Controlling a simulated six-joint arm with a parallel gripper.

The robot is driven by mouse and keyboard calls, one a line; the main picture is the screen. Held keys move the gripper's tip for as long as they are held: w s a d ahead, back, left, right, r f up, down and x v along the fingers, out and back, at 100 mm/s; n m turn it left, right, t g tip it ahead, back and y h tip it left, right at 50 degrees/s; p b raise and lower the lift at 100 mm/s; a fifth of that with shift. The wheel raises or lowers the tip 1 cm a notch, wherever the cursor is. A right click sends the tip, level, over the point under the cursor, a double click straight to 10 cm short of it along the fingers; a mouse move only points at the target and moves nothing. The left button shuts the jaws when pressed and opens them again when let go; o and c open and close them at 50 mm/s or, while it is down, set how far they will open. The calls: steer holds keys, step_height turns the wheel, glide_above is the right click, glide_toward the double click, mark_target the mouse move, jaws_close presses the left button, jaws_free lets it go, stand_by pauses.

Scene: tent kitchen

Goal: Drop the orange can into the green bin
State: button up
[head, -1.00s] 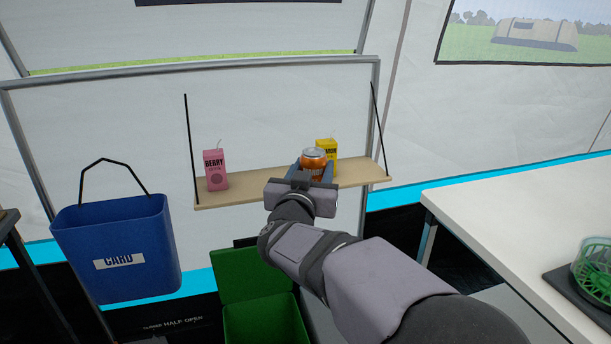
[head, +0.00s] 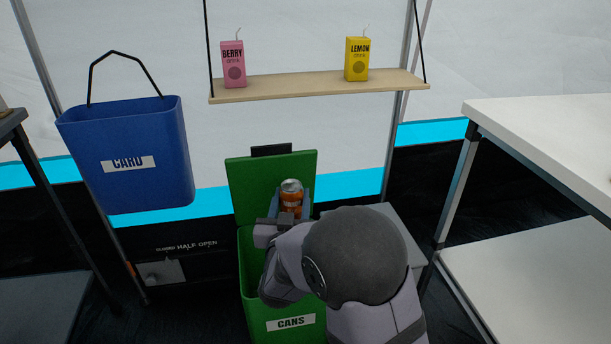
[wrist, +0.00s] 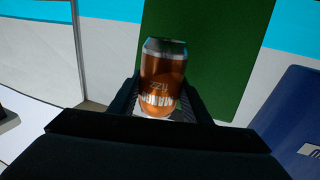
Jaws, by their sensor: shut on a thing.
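The orange can (head: 291,200) has a silver top and stands about upright between the fingers of my gripper (head: 291,205), which is shut on it. In the wrist view the can (wrist: 162,80) fills the space between the fingertips. The green bin (head: 290,323) carries a CANS label, and its green lid (head: 250,180) stands raised at the back. In the head view the can shows in front of the raised lid, over the bin's opening. My arm hides much of the opening. How high the can is above the rim I cannot tell.
A blue CARD bin (head: 130,185) hangs at the left. A wooden shelf (head: 300,90) behind holds a pink berry carton (head: 233,65) and a yellow lemon carton (head: 357,60). A white table (head: 560,140) stands at the right.

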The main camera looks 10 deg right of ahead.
steer(key=shift+y, duration=0.3)
steer(key=f, duration=0.1)
steer(key=a+f, duration=0.1)
steer(key=f, duration=0.1)
steer(key=f+b, duration=0.1)
steer(key=shift+s+a+f, duration=0.2)
steer(key=shift+a+f, duration=0.1)
steer(key=shift+f+b, duration=2.75)
steer(key=shift+f, duration=0.25)
steer(key=o, duration=1.1)
steer(key=shift+s, duration=0.1)
steer(key=p+v, duration=0.3)
steer(key=v, duration=0.4)
steer(key=shift+r, duration=0.1)
